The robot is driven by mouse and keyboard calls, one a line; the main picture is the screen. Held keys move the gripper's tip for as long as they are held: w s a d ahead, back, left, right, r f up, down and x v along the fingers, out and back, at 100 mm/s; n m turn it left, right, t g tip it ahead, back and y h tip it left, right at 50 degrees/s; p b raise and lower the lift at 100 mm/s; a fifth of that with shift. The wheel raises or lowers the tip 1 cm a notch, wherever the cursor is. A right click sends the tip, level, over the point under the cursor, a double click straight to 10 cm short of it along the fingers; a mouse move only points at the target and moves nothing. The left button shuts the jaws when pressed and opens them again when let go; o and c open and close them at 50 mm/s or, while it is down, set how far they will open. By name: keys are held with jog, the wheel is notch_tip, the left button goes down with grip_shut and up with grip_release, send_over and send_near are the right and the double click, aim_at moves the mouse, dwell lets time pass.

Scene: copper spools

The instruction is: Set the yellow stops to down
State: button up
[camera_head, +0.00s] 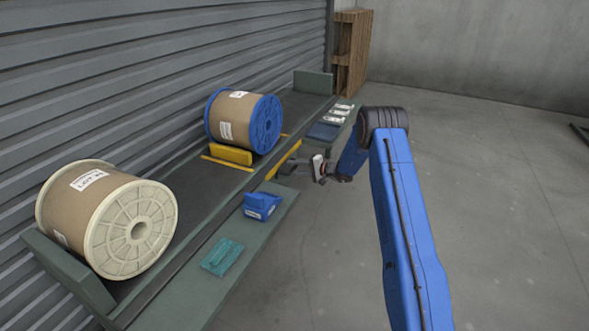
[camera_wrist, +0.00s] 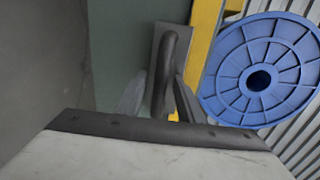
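A yellow stop (camera_head: 232,154) is a raised block on the dark track, at the near-left side of the blue-flanged spool (camera_head: 243,121). Another yellow piece (camera_head: 284,158) runs along the track's front edge, right of that spool; a yellow bar also shows in the wrist view (camera_wrist: 204,40). My gripper (camera_head: 290,169) is low beside the front ledge, near this piece. In the wrist view my gripper (camera_wrist: 161,90) has its fingers apart, on either side of a dark handle (camera_wrist: 168,60) on a grey plate. Whether they touch the handle is hard to see.
A cream-flanged spool (camera_head: 110,218) sits at the track's near-left end. A wooden pallet (camera_head: 352,52) stands at the back.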

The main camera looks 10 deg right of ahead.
grip_shut()
notch_tip(320, 180, down, 7)
jog(key=shift+r, duration=0.15)
jog(key=shift+s, duration=0.1)
grip_release()
jog(key=v, duration=1.7)
jog(key=shift+d, duration=0.2)
